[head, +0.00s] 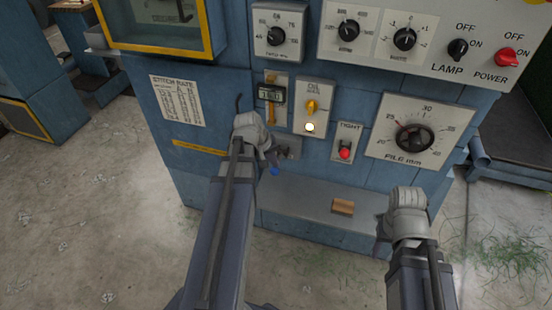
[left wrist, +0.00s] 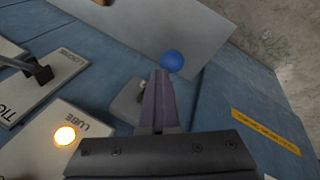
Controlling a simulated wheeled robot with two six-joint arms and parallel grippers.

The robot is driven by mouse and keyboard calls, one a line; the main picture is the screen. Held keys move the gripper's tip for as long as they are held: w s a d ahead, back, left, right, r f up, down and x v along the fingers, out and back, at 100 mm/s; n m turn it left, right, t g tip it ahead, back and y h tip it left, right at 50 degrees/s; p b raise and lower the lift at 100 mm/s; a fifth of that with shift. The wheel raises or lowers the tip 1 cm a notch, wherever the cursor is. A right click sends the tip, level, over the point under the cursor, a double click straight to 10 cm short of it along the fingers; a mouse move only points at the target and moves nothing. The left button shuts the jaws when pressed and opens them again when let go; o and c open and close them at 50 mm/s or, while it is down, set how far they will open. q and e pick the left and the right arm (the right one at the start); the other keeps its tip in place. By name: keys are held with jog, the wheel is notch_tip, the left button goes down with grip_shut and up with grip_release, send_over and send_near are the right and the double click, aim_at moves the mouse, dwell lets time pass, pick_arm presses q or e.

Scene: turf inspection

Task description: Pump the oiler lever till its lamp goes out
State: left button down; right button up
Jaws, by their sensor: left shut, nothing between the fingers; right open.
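A blue ball knob (head: 274,171), which looks like the end of the oiler lever, sits low on the machine front; its arm is mostly hidden. It also shows in the left wrist view (left wrist: 172,60), just beyond the fingertips. My left gripper (head: 272,158) is shut and empty, its fingers right by the knob; I cannot tell whether they touch. A grey bracket (left wrist: 130,101) shows beside the fingers. The lamp (head: 310,127) on the small oil plate glows pale yellow; it is also lit in the left wrist view (left wrist: 65,136). My right gripper (head: 382,236) is open, away from the knob.
A plate with a red knob (head: 345,153) is right of the oil plate. A pile dial (head: 414,138) is further right. A grey ledge (head: 300,204) below carries a small brown block (head: 343,207). Concrete floor (head: 60,220) lies open at the left.

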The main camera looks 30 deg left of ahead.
pick_arm(q)
jog(key=shift+s+d+f+b, duration=0.1)
jog(key=shift+s+f+b, duration=0.2)
jog(key=shift+f+b, duration=0.25)
jog(key=shift+s+d+f+b, duration=0.1)
jog(key=shift+s+f+b, duration=0.15)
jog(key=shift+f+b, duration=0.3)
dwell(1.1)
jog(key=shift+r, duration=0.15)
dwell(0.4)
jog(key=shift+w+a+r+p, duration=0.15)
jog(key=shift+w+r+p, duration=0.4)
jog(key=shift+r+p, duration=0.6)
jog(key=shift+w+a+r+p, duration=0.15)
jog(key=shift+w+r+p, duration=0.4)
jog(key=shift+r+p, duration=0.55)
jog(key=shift+w+a+r+p, duration=0.15)
jog(key=shift+w+r+p, duration=0.4)
jog(key=shift+r+p, duration=0.55)
jog(key=shift+f, duration=0.1)
jog(key=r+p, duration=0.1)
jog(key=w+r+p, duration=0.1)
jog(key=r+p, duration=0.1)
jog(key=w+r+p, duration=0.1)
jog(key=shift+a+r+p, duration=0.25)
jog(key=shift+p, duration=0.05)
jog(key=shift+d, duration=0.1)
